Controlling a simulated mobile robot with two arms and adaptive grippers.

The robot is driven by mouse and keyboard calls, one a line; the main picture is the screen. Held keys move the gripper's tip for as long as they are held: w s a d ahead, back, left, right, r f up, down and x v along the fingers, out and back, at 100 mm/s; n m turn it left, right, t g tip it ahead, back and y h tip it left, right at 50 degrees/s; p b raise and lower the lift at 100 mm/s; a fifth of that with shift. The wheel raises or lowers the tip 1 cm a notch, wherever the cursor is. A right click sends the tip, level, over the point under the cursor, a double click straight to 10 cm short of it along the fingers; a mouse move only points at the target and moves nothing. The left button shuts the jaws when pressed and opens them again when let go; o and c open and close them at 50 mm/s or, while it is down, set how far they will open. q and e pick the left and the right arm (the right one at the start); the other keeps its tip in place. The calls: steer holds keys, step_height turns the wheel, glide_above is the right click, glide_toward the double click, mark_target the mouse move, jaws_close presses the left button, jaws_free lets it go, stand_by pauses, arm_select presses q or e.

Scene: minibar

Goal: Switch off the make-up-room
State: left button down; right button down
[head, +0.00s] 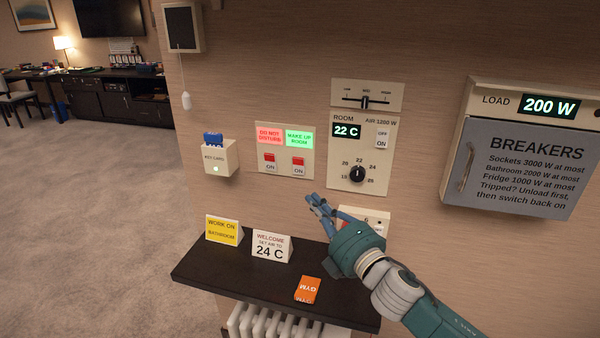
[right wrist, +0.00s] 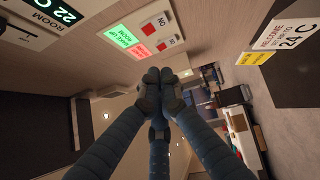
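The make-up-room sign (head: 299,137) glows green on the wall panel. Its switch (head: 298,165) below shows a red upper part and an ON mark. In the right wrist view the green sign (right wrist: 122,37) and its switch (right wrist: 161,20) are at the top. The red do-not-disturb sign (head: 270,136) and its switch (head: 270,162) are just left of them. My right gripper (head: 316,205) is below and slightly right of the panel, apart from it. Its fingertips (right wrist: 163,77) are together with nothing visible between them. My left gripper is not in view.
The key card holder (head: 220,158) is left of the panel. The thermostat (head: 360,150) is to its right, with the breaker box (head: 524,150) farther right. A dark shelf (head: 205,268) below bears a yellow sign (head: 224,229), a welcome sign (head: 271,246) and an orange card (head: 308,289).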

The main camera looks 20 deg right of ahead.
steer(key=shift+w, duration=0.1)
steer(key=p, duration=0.3)
glide_toward(299, 166)
steer(key=w+a+r, duration=0.1)
steer(key=w+a, duration=0.2)
steer(key=a, duration=0.2)
steer(key=shift+w+d+r+p, duration=0.1)
steer(key=shift+w+d+p, duration=0.1)
steer(key=shift+w+d, duration=0.45)
steer(key=shift+w+d+p, duration=0.15)
steer(key=shift+w+d, duration=0.25)
steer(key=shift+w, duration=0.5)
steer(key=shift+r, duration=0.1)
